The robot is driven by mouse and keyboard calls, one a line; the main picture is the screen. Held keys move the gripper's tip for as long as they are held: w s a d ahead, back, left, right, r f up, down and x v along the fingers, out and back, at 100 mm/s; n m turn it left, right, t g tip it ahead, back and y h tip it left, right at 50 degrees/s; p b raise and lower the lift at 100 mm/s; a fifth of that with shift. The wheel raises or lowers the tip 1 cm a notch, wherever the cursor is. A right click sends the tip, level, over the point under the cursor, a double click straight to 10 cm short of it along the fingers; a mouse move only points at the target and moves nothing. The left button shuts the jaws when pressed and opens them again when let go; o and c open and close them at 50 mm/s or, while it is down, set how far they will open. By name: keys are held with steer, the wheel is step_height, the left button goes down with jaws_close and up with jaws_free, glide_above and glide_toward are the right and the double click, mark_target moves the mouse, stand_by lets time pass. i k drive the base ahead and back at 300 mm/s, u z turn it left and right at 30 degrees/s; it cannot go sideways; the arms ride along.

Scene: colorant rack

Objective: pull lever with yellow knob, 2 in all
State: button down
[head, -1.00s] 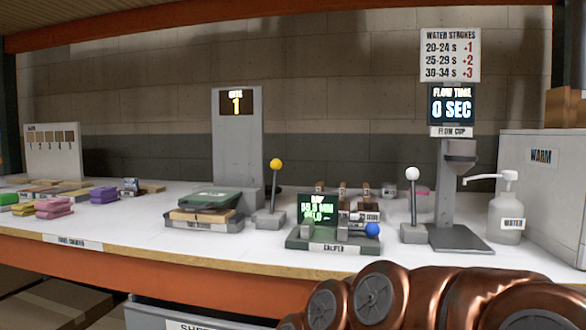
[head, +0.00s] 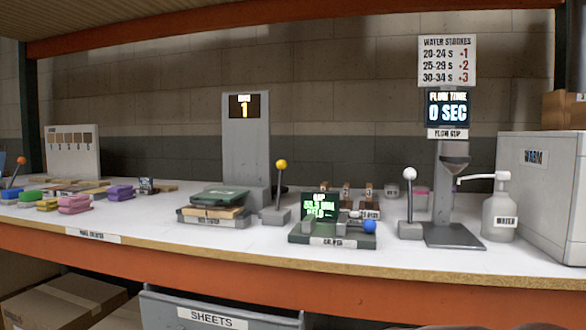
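The lever with the yellow knob (head: 281,165) stands on a small grey base near the middle of the bench, its rod close to upright with a slight lean. Behind it to the left, a grey post carries a small display (head: 245,106) reading 1. My gripper does not show in the head view. Nothing touches the lever.
The caliper station (head: 333,240), with a green screen and blue knob, stands right of the lever. A white-knobbed lever (head: 409,174), flow cup stand (head: 453,235) and water bottle (head: 500,215) are further right. A tray (head: 214,221) sits left. The bench front (head: 180,250) is mostly clear.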

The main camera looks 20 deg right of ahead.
mark_target(281, 164)
steer(key=k, duration=0.65)
steer(key=u, duration=0.5)
steer(key=i, duration=1.1)
steer(key=u, duration=0.1)
